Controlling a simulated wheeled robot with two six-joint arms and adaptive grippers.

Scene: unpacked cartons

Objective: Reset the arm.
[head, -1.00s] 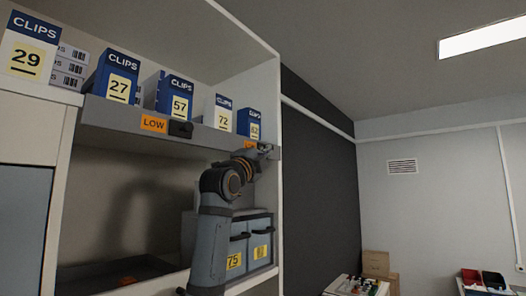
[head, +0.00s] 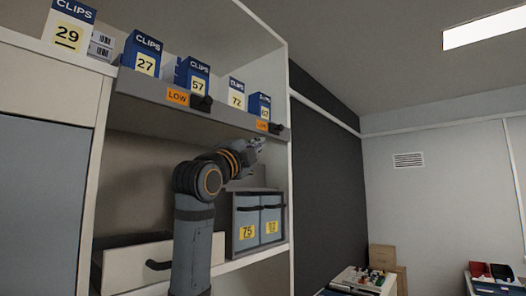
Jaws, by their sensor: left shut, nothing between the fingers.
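My left arm rises from the bottom of the head view and bends right at its elbow, in front of the shelf unit. My left gripper (head: 256,146) is at the arm's end, just below the grey shelf edge (head: 150,92) and above the grey bins. It is small and partly hidden here, shut and empty. My right gripper is not in view.
CLIPS boxes 29 (head: 68,32), 27 (head: 143,55), 57 (head: 192,75), 72 (head: 236,93) and 62 (head: 260,106) stand in the upper row. Bins 75 (head: 246,228) and another sit below. A drawer (head: 125,268) stands open at lower left. A cluttered table (head: 362,281) is further right.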

